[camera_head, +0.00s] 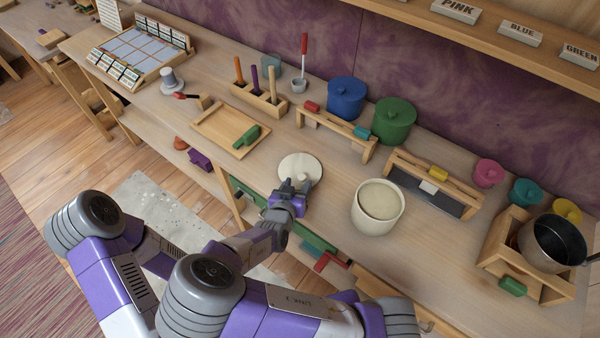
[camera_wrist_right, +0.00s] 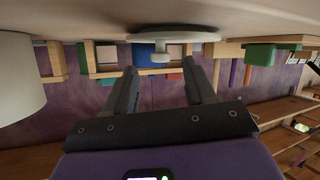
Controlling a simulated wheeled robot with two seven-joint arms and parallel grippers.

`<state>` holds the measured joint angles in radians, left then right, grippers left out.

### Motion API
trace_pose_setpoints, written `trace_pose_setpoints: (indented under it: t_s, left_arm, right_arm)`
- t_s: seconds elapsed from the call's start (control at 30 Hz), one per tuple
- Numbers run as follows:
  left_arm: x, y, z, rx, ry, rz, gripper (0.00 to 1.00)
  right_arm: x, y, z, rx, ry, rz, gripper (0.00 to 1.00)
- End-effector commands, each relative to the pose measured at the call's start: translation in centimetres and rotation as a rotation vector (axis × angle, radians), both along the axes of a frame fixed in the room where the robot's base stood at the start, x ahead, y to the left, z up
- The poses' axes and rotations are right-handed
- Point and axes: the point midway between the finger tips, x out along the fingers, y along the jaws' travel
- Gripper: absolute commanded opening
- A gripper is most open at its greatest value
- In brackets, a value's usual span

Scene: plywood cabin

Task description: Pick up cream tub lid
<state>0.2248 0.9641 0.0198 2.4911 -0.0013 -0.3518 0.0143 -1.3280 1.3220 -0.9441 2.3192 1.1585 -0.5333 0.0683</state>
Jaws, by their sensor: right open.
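The cream tub lid (camera_head: 300,165) lies flat on the workbench, a pale round disc with a small knob. It also shows in the right wrist view (camera_wrist_right: 190,37), where the picture is upside down and the knob points down. My right gripper (camera_head: 294,185) is at the lid's near edge, close to the knob. In the wrist view the fingers of my right gripper (camera_wrist_right: 162,78) are spread apart with nothing between them, and the knob sits just beyond the gap. The open cream tub (camera_head: 377,208) stands to the right of the lid. My left gripper is not in view.
A wooden tray (camera_head: 205,131) with a green-handled tool lies left of the lid. A low wooden rack (camera_head: 344,124) and blue (camera_head: 347,96) and green (camera_head: 395,119) pots stand behind. A dark pot (camera_head: 552,245) sits in a wooden stand at far right.

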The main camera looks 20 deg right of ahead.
Motion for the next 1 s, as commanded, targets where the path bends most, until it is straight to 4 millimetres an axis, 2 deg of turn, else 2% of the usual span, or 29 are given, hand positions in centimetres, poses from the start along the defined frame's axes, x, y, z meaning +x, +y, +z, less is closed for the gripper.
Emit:
trace_pose_setpoints:
  t_s: [0.17,0.43,0.8,1.0]
  left_arm:
    - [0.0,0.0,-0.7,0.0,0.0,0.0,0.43]
    - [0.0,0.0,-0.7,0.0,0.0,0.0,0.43]
    - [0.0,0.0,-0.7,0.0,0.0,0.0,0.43]
    - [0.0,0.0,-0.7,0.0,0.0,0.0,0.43]
  right_arm:
    - [1.6,-1.2,-1.0,0.0,0.001,-0.001,0.55]
    - [1.9,-1.3,-1.0,0.0,0.001,0.0,0.55]
    - [1.9,-1.3,-1.0,0.0,0.001,0.0,0.0]
    - [1.9,-1.3,-1.0,0.0,0.001,0.0,0.0]
